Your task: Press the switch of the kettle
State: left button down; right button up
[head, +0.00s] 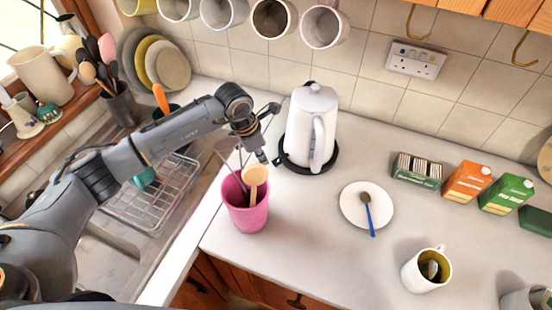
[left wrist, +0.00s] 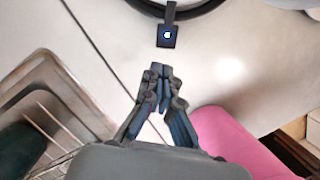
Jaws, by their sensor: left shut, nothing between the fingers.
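The white kettle (head: 311,125) stands upright on its round black base (head: 330,160) on the counter. Its switch (left wrist: 167,37), a small dark tab with a lit blue-white mark, sticks out from the base in the left wrist view. In the head view the switch (head: 278,160) is at the base's left side. My left gripper (head: 263,158) is shut and empty just left of the switch. In the left wrist view the shut fingertips (left wrist: 160,70) point at the switch with a small gap visible between them. My right gripper is not in view.
A pink pot (head: 246,213) with wooden utensils stands close beside my left gripper. A sink with a wire dish rack (head: 150,205) lies to the left. A white saucer (head: 352,212) with a spoon is right of the kettle. Mugs hang above.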

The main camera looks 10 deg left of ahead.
pick_arm(q)
notch_tip(320, 180, up, 9)
jog(key=shift+a, duration=0.15)
jog(key=shift+s, duration=0.1)
dwell(0.5)
